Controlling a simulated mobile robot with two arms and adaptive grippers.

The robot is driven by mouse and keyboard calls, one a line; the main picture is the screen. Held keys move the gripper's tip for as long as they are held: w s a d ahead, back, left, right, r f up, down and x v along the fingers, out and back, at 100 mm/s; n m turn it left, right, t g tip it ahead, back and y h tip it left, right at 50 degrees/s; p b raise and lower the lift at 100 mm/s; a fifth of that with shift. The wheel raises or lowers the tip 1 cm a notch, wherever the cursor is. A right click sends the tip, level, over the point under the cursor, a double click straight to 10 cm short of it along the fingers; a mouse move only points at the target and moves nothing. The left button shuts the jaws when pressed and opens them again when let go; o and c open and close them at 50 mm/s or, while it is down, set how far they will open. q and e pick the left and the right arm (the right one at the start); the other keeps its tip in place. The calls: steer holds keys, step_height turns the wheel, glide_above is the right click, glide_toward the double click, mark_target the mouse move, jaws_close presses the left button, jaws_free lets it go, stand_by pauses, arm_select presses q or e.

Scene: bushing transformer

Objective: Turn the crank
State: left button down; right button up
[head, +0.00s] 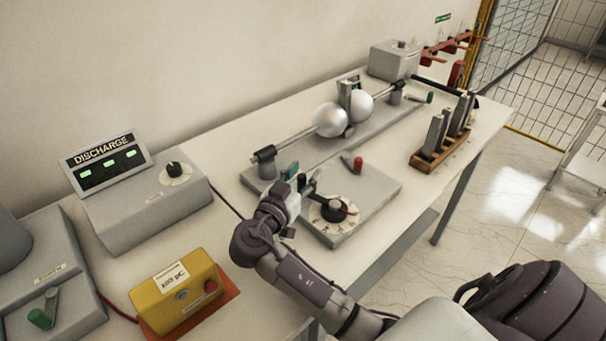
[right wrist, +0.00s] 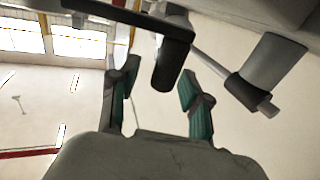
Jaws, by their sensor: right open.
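The crank (head: 333,209) is a black round hub on a pale disc, on a flat grey box near the front edge of the bench. Its black upright handle (head: 302,180) is partly hidden by my right gripper (head: 298,186). In the right wrist view the handle (right wrist: 168,66) hangs from a dark bar, between the two green-padded fingers of my right gripper (right wrist: 161,95). These fingers are open, with a visible gap on each side of the handle. My left gripper is not in view.
Behind the crank box stand two metal spheres (head: 332,121) on a rod. A red-handled lever (head: 357,165) is close by on the same box. A wooden rack (head: 428,162) stands to the right. A discharge box (head: 150,205) and a yellow box (head: 178,294) are at left.

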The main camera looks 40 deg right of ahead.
steer(key=shift+r, duration=0.1)
step_height(320, 180, up, 10)
steer(key=shift+f, duration=0.1)
stand_by(0.3)
